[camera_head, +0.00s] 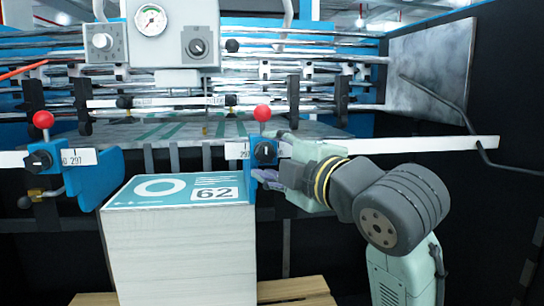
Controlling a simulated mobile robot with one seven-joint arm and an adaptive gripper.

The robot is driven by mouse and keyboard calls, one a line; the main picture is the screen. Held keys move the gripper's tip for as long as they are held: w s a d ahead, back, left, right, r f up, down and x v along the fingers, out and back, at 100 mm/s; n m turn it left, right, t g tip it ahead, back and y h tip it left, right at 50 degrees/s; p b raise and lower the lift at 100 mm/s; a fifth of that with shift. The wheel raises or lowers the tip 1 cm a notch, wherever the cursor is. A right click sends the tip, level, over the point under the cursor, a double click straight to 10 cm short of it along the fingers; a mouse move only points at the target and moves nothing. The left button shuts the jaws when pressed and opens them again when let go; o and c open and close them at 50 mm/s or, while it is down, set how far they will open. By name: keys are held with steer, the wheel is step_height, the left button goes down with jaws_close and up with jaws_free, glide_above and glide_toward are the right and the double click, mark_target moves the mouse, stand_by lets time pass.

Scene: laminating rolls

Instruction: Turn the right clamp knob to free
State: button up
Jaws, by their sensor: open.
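The right clamp (251,165) is a blue block on the white rail, with a red ball (262,113) above it. Its black clamp knob (265,151) carries a pale pointer mark that is too small to read for certain. My gripper (270,157) comes in from the right, its fingers open close around the right side of the knob, one above and one below. I cannot tell whether either finger touches it. The left clamp (95,180) has a similar black knob (40,160) and a red ball (43,119).
A tall paper stack (180,250) with a teal-and-white top sheet marked 62 stands just below and left of my gripper, on a wooden pallet (295,290). The white rail (430,145) runs across behind. A gauge (151,20) and panel dials sit above. A dark cable hangs at right.

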steer(key=v, duration=1.2)
